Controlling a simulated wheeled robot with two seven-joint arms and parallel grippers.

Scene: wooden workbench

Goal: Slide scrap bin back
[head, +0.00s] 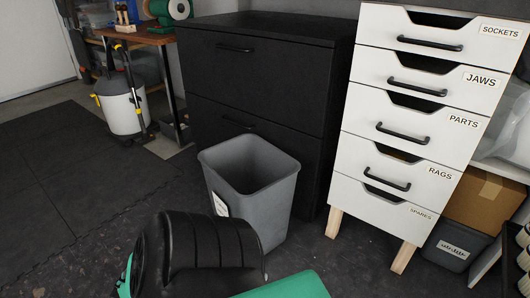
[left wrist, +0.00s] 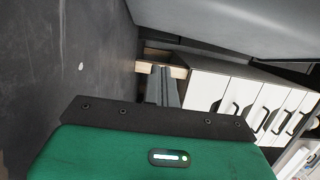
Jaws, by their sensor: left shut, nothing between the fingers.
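The scrap bin (head: 277,208) is an open grey plastic bin, upright on the dark floor before the black cabinet, with a white label on its left side. It looks empty. My left arm's black link covers its lower front in the head view. In the left wrist view a large grey surface, apparently the bin's side (left wrist: 235,25), fills the top right, close by. My left gripper (left wrist: 163,88) shows there with its fingers together and empty, beside the bin and apart from it as far as I can tell. My right gripper is out of view.
The black cabinet (head: 258,80) stands behind the bin. The white drawer unit (head: 405,130) on wooden legs stands to its right, with a narrow floor gap between. A white canister (head: 122,110) and workbench are at the back left. The floor on the left is clear.

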